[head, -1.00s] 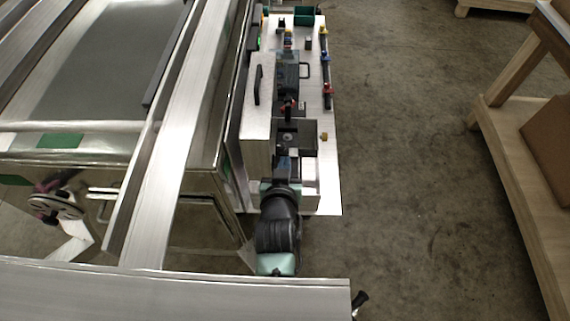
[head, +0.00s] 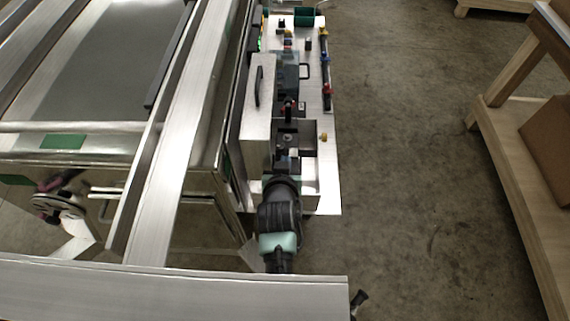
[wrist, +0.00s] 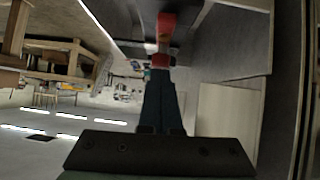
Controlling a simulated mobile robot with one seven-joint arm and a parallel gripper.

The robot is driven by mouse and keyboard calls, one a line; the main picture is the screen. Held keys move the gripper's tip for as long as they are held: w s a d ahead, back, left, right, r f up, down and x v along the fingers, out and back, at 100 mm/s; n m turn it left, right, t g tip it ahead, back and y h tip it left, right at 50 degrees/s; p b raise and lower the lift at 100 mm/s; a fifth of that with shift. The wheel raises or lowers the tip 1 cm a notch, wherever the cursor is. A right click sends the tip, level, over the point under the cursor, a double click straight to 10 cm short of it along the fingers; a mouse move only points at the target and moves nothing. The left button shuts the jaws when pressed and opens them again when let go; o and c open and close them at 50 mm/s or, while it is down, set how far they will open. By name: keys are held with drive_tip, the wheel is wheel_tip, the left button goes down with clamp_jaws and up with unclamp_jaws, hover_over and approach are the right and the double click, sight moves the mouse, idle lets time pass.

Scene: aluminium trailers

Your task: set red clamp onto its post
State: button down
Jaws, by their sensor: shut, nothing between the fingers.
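My gripper (wrist: 162,78) shows in the wrist view as two dark fingers lying together, with nothing between them. A red part (wrist: 166,28), which looks like the red clamp, is just beyond the fingertips, with a smaller red piece (wrist: 160,60) close to them; I cannot tell whether they touch. In the head view a small red part (head: 290,106) stands on a dark fixture ahead of my gripper. Another red piece (head: 327,89) sits on the rail at the board's right side. I cannot make out the post, or whether the clamp is on it.
A metal box with a black handle (head: 258,88) stands left of the fixture. Blue (head: 325,57) and yellow (head: 323,31) pieces are on the right-hand rail, and a brass knob (head: 323,137) is nearer. The trailer frame (head: 175,135) is left; open floor (head: 400,150) is right.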

drive_tip(key=shift+s+f, duration=0.2)
drive_tip(key=shift+f, duration=0.15)
drive_tip(key=shift+s, duration=0.15)
drive_tip(key=shift+s+p, duration=0.55)
drive_tip(key=shift+p, duration=0.1)
drive_tip(key=shift+r, duration=0.4)
wheel_tip(320, 180, up, 4)
drive_tip(key=p, duration=0.3)
drive_tip(key=shift+s+f+p, duration=0.1)
drive_tip(key=shift+f+p, duration=0.15)
drive_tip(key=shift+p, duration=0.1)
drive_tip(key=v, duration=0.9)
drive_tip(key=shift+s+r+b, duration=0.25)
drive_tip(key=shift+r+b, duration=0.05)
drive_tip(key=shift+r, duration=0.05)
